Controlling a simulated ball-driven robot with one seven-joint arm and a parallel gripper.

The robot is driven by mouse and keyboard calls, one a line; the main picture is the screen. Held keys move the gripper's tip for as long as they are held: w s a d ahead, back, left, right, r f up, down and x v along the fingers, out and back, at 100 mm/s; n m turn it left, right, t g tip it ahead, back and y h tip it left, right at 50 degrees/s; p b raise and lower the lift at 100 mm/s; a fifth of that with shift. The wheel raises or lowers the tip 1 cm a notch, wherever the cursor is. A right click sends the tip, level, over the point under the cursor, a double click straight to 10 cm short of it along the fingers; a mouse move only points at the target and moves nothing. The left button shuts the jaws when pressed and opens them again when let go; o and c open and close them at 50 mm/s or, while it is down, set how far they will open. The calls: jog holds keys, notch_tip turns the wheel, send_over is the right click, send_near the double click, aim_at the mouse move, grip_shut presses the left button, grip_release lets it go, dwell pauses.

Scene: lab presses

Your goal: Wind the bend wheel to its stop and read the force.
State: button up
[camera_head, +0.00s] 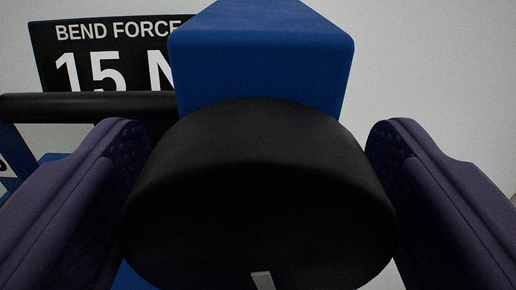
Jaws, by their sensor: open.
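A large black round wheel or knob (258,195) fills the lower middle of the view, in front of a blue block (262,55). It has a short pale mark (263,280) near its lower edge. My gripper (255,150) is open, with one purple padded finger on each side of the wheel. The fingers flank it closely; I cannot tell whether either one touches it. A black sign (80,65) at the upper left reads "BEND FORCE" and "15 N", its right end hidden behind the blue block.
A black horizontal bar (70,107) runs below the sign toward the wheel. Blue frame parts (15,158) show at the left edge. A plain pale wall (430,60) is behind, clear at the upper right.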

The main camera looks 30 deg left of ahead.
aim_at(256, 276)
jog(key=c, duration=1)
jog(key=shift+m, duration=0.8)
jog(key=o, duration=1)
jog(key=shift+s+d, duration=0.1)
jog(key=v, duration=0.7)
jog(key=shift+s+d, duration=0.15)
jog(key=shift+s, duration=0.1)
